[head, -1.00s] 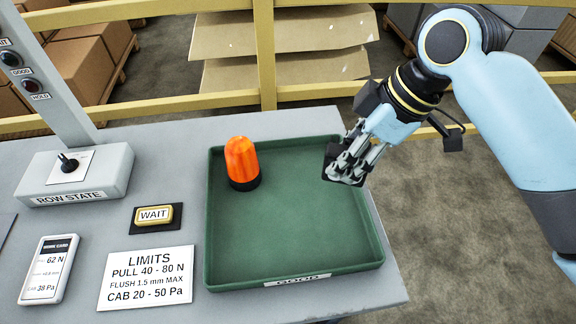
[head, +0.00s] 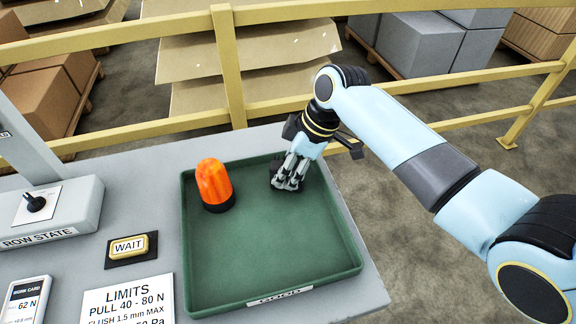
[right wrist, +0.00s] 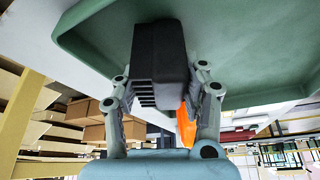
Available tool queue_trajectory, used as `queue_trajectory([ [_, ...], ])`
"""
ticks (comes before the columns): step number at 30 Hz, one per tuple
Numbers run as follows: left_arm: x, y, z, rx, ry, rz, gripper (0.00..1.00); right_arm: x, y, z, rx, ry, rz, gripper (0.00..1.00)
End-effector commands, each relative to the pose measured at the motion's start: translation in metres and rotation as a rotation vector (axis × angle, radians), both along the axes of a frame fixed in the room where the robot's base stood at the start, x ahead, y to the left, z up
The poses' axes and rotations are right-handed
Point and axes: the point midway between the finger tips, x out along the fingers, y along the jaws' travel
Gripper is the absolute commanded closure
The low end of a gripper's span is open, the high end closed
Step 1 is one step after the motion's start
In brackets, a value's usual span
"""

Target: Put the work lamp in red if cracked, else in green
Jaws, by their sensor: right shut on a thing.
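My right gripper (head: 287,184) is over the far right part of the green tray (head: 352,262), which bears a GOOD label. In the right wrist view its fingers (right wrist: 163,95) are closed on a black, finned, boxy body, which appears to be the work lamp (right wrist: 160,50). In the head view the lamp is mostly hidden by the fingers. Its lens does not show, so I cannot tell whether it is cracked. Whether it touches the tray floor is unclear. No red tray is in view. My left gripper is not in view.
An orange beacon (head: 214,183) with a black base stands upright in the tray, left of my gripper. The tray's front half is clear. A WAIT button (head: 129,247), a LIMITS card (head: 128,300) and the ROW STATE box (head: 75,215) lie left. A yellow railing (head: 232,80) runs behind.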

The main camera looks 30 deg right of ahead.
Motion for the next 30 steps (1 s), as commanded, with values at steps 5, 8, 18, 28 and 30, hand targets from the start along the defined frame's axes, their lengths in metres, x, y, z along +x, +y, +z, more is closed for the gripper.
queue_trajectory([
  [5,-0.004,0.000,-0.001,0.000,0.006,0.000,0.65,0.000,0.000,-0.002,0.001,-0.001,0.000,1.00],
  [8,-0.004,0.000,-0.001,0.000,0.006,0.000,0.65,0.000,0.000,-0.002,0.000,0.000,0.000,0.48],
  [18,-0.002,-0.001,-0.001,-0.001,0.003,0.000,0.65,0.000,0.000,-0.002,-0.001,0.001,0.000,0.34],
  [28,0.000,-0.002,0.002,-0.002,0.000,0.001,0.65,-0.009,-0.014,0.039,-0.004,-0.004,0.000,0.34],
  [30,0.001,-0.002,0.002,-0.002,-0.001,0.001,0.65,-0.013,-0.019,0.054,-0.003,-0.005,0.001,0.34],
])
